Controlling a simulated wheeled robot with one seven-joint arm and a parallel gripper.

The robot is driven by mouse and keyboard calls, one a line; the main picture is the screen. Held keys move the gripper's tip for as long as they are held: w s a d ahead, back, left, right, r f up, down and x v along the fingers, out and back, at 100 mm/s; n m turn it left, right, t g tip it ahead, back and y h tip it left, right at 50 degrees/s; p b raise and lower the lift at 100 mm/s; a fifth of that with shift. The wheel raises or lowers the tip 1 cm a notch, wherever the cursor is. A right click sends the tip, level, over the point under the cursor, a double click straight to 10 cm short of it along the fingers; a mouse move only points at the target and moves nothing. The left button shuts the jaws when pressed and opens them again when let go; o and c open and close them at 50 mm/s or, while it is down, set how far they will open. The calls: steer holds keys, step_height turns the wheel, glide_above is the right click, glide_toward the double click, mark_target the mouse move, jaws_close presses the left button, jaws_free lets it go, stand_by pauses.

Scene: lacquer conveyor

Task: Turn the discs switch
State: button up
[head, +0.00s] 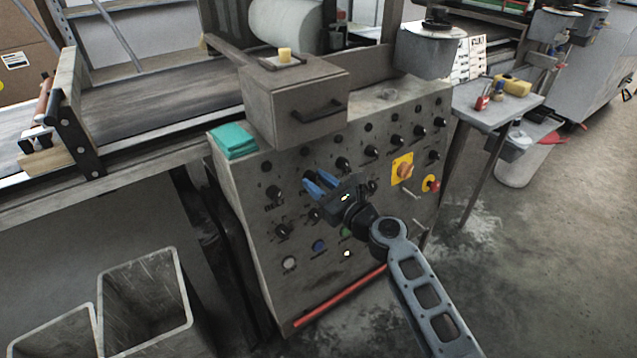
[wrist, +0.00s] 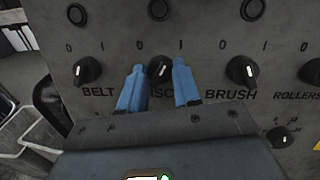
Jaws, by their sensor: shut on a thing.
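The discs switch (wrist: 160,68) is a black rotary knob with a white pointer mark, on the grey control panel (wrist: 215,25). A 0 is printed at its upper left and a 1 at its upper right. Its pointer looks near upright, with a slight lean to the right. My gripper (wrist: 158,80) has one blue finger on each side of the knob and is shut on it. The fingers cover part of the DISCS label. In the head view, my gripper (head: 318,183) reaches the panel's left part and hides the switch.
The belt switch (wrist: 86,70) is close on the left, the brush switch (wrist: 242,70) on the right. Teal cloths (head: 234,140) lie on the panel's top edge. Bins (head: 147,300) stand lower left.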

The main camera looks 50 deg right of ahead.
steer(key=shift+n, duration=0.3)
steer(key=n+y, duration=0.1)
steer(key=n, duration=0.5)
steer(key=shift+g, duration=0.3)
steer(key=n+y, duration=0.1)
steer(key=n, duration=0.5)
steer(key=shift+r+g, duration=0.15)
steer(key=shift+g, duration=0.25)
steer(key=shift+n, duration=0.3)
steer(key=o, duration=1)
steer(key=shift+o, duration=0.2)
steer(key=s+r, duration=0.1)
steer(key=s, duration=0.6)
steer(key=shift+s+a, duration=0.25)
steer(key=shift+s, duration=0.1)
